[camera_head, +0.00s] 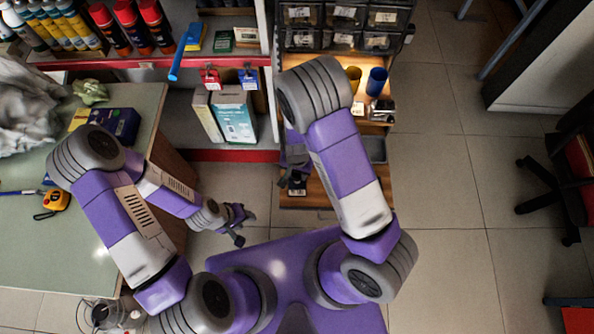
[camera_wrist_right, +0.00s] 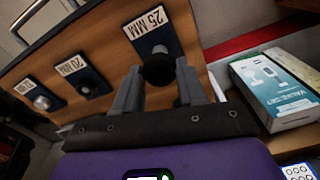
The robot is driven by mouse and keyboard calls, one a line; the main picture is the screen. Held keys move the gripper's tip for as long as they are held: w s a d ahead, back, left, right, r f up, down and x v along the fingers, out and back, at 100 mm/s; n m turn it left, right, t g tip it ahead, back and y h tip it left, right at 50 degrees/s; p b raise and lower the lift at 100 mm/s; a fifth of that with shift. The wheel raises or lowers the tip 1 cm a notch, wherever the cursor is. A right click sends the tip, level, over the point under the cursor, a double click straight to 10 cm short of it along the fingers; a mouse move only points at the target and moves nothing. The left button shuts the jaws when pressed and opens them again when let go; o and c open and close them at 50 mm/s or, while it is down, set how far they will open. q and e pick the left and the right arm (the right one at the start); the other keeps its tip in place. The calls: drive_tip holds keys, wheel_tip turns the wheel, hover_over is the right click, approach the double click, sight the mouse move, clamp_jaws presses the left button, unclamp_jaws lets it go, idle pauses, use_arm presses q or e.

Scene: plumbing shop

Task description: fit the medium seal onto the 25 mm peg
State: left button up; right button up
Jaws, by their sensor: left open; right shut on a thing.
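In the right wrist view, my right gripper (camera_wrist_right: 158,76) is shut on a dark round seal (camera_wrist_right: 158,69). The seal is right in front of the upright board's plate marked 25 MM (camera_wrist_right: 152,32). It hides most of the 25 mm peg (camera_wrist_right: 160,49), of which only a small light part shows. I cannot tell whether the seal is around the peg or just before it. In the head view, my right gripper (camera_head: 296,166) is mostly hidden by its own arm. My left gripper (camera_head: 237,225) is open and empty, beside the green-topped counter.
Smaller pegs stand at the 20 MM plate (camera_wrist_right: 82,82) and the lowest plate (camera_wrist_right: 41,99). A valve box (camera_wrist_right: 280,88) is at the right. In the head view, a yellow cup (camera_head: 354,79) and a blue cup (camera_head: 376,82) stand on the wooden shelf.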

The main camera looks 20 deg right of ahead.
idle(0.6)
idle(0.3)
drive_tip(key=o, duration=0.7)
drive_tip(key=shift+o, duration=0.2)
wheel_tip(320, 180, up, 11)
drive_tip(key=p, duration=1)
drive_tip(key=shift+s+f, duration=0.1)
